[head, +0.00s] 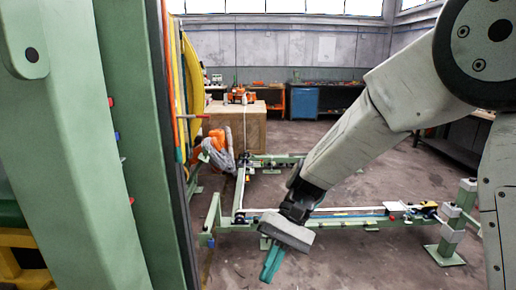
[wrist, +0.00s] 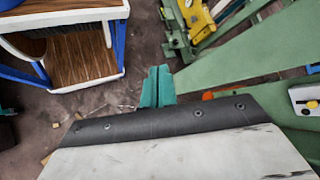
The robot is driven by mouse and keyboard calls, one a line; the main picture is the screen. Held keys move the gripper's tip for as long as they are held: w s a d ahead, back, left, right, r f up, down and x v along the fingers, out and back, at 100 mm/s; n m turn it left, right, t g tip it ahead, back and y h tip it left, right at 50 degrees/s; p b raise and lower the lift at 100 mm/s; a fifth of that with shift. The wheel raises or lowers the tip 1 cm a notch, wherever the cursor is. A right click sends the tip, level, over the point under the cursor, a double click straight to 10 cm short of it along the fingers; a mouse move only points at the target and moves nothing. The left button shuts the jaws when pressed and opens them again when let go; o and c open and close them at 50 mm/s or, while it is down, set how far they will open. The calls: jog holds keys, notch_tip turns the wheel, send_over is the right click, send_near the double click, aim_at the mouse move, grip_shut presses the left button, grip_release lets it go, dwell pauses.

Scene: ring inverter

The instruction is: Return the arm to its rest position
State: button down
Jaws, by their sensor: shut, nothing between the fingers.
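My arm reaches down from the upper right in the head view, its pale links bent toward the middle. My gripper (head: 271,262) hangs over the floor at the lower centre, pointing down. Its teal fingers are together, with nothing between them. In the wrist view the teal fingers (wrist: 157,85) also show closed, past the dark edge of the gripper body. The fingers touch nothing that I can see.
A green frame (head: 350,222) with a rail stands low behind my gripper. A large green structure (head: 70,150) fills the left. A wooden crate (head: 238,130) and blue cabinet (head: 304,103) stand farther back. The wrist view shows a blue-and-white wooden-topped stand (wrist: 82,52).

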jog(key=s+d+r+t+h, duration=0.3)
jog(key=s+d, duration=0.4)
jog(key=d, duration=0.5)
jog(key=s+d+r+t+h, duration=0.2)
jog(key=s+d+r+t, duration=0.4)
jog(key=d, duration=0.6)
jog(key=s+r, duration=0.1)
jog(key=s, duration=0.1)
jog(key=shift+s+t+h, duration=0.3)
jog(key=shift+h, duration=0.1)
jog(key=shift+d+r, duration=0.1)
